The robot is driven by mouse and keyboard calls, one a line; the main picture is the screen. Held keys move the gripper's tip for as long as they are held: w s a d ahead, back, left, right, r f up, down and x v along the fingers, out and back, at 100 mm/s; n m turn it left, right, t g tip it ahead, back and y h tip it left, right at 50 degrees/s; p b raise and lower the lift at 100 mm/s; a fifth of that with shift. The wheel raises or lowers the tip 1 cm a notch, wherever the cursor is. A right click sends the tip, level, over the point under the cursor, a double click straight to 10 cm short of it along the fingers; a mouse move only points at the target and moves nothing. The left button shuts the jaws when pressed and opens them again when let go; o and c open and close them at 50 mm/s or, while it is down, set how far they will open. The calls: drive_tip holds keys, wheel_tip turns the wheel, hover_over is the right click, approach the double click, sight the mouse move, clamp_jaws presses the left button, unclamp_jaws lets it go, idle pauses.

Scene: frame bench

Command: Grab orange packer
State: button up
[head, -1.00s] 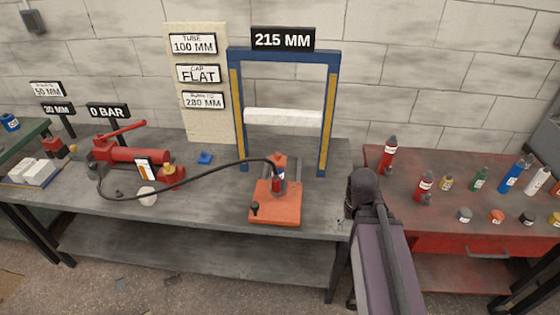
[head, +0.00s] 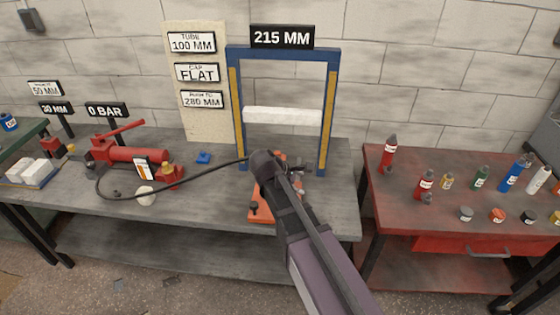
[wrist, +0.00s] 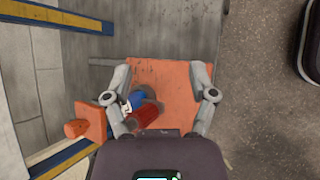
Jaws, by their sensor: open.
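An orange plate (head: 258,209) lies on the grey bench under the blue frame. In the wrist view the plate (wrist: 175,85) fills the space between the fingers. A red and blue cylinder (wrist: 145,115) stands on it, partly covered by my gripper. A smaller orange block with a knob (wrist: 91,121) sits to the left of the plate in the wrist view. I cannot tell which orange piece is the packer. My gripper (wrist: 160,80) is open, above the plate, with one finger on either side and nothing visibly gripped. In the head view my arm hides much of the plate.
The blue press frame (head: 240,110) stands close behind. A black hose (head: 205,172) runs from the red pump (head: 135,155) towards the cylinder. A red bench (head: 400,205) with several bottles stands at right, across a gap.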

drive_tip(key=w+a+r+n+t+h, duration=0.1)
drive_tip(key=a+r+n+t, duration=0.1)
drive_tip(key=a+n, duration=0.3)
drive_tip(key=w+a+r+n+t, duration=0.2)
drive_tip(key=a+r+n+t, duration=0.1)
drive_tip(key=a, duration=0.8)
drive_tip(key=r+n, duration=0.1)
drive_tip(key=n, duration=0.1)
drive_tip(key=shift+w+a+n+h+b, duration=0.25)
drive_tip(key=shift+n+h+b, duration=0.05)
drive_tip(key=shift+n+h, duration=0.1)
drive_tip(key=shift+f, duration=0.1)
drive_tip(key=b, duration=0.3)
approach(278, 152)
wheel_tip(278, 152, down, 3)
drive_tip(key=w+d, duration=0.2)
drive_tip(key=w, duration=0.1)
drive_tip(key=shift+w+d, duration=0.1)
drive_tip(key=shift+d, duration=0.2)
drive_tip(key=shift+b+x, duration=1.1)
drive_tip(key=shift+x, duration=1.5)
drive_tip(key=shift+d, duration=0.1)
